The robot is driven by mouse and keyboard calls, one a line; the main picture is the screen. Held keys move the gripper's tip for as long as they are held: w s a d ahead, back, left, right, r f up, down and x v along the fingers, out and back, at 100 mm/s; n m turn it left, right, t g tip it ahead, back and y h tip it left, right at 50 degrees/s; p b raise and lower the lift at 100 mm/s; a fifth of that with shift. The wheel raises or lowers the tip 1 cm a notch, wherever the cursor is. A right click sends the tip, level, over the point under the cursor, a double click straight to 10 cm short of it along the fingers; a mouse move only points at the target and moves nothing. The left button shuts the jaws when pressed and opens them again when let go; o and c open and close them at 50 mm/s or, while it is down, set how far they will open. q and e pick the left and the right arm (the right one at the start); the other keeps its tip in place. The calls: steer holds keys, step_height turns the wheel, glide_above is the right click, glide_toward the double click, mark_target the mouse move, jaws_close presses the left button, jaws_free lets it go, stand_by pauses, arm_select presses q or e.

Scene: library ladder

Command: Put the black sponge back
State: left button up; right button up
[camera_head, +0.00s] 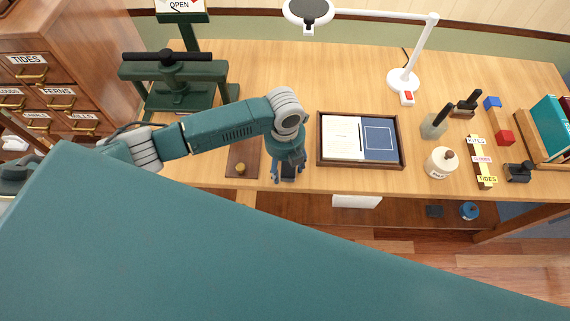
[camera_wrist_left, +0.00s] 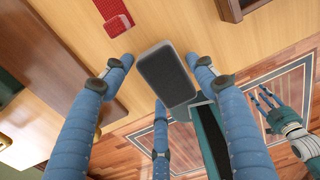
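The black sponge (camera_wrist_left: 166,76) is a dark grey-black block with rounded corners. In the wrist view it lies between the fingers of my left gripper (camera_wrist_left: 160,66), by the desk's front edge. A small gap shows on its left side; its right side is close to the right finger. I cannot tell if it rests on the wood. In the head view my left gripper (camera_head: 288,174) points down at the front edge, with the dark sponge (camera_head: 289,171) partly hidden between its fingers. My right gripper (camera_wrist_left: 264,104) shows at the right of the wrist view, fingers spread and empty.
A framed tray (camera_head: 403,152) with a card and blue sheet stands right of the left gripper. A green press (camera_head: 180,72) stands back left. A jar (camera_head: 441,163), stamps and labelled blocks (camera_head: 482,160) are at right. A lower shelf (camera_head: 400,213) runs below.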

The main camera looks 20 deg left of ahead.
mark_target(285, 165)
arm_select(q)
steer(key=shift+r, duration=0.1)
step_height(285, 165, up, 12)
steer(key=shift+r+b, duration=0.1)
steer(key=shift+b, duration=0.6)
stand_by(0.3)
